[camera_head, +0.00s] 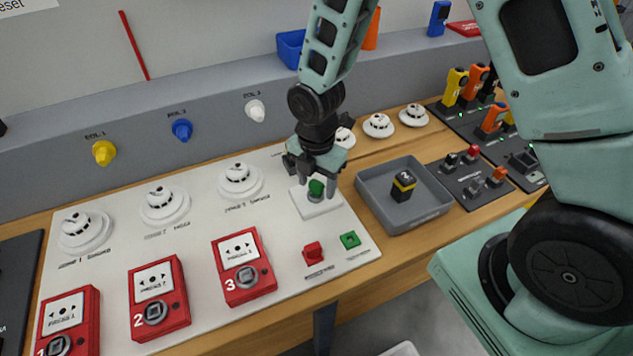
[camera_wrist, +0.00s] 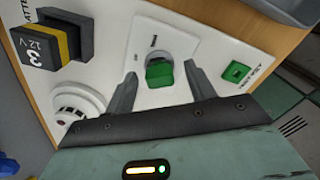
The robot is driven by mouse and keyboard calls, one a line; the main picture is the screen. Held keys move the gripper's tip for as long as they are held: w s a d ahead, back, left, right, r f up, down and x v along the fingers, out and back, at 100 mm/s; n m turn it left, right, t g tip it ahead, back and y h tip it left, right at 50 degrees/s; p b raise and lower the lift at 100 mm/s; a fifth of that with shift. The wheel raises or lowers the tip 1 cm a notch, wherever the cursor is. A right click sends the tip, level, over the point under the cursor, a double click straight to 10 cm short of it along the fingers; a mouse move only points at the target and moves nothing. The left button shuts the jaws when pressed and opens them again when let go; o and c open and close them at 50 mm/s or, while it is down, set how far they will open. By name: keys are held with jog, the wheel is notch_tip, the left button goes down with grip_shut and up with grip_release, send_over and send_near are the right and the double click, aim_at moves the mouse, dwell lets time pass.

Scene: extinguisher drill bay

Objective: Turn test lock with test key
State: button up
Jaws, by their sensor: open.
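The green test key (camera_head: 316,188) stands in the test lock (camera_head: 318,207), a grey round barrel on a white plate. In the wrist view the green key (camera_wrist: 160,73) has its head toward me, with the lock's white plate (camera_wrist: 187,40) and small labels behind it. My gripper (camera_head: 317,185) is right over the lock, pointing down. In the wrist view my gripper (camera_wrist: 161,72) is open, one finger on each side of the key, with a visible gap to each. Whether the key is fully seated cannot be told.
A green square (camera_head: 350,240) labelled test key and a red block (camera_head: 313,253) are on the white board in front. A grey tray (camera_head: 432,219) holding a battery (camera_head: 403,185) stands to the right. Red call points (camera_head: 243,266) and detectors (camera_head: 240,179) are to the left.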

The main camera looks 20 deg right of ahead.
jog(key=shift+f, duration=0.5)
jog(key=c, duration=1.1)
jog(key=shift+n+p, duration=0.45)
jog(key=shift+n, duration=0.65)
jog(key=shift+c, duration=0.2)
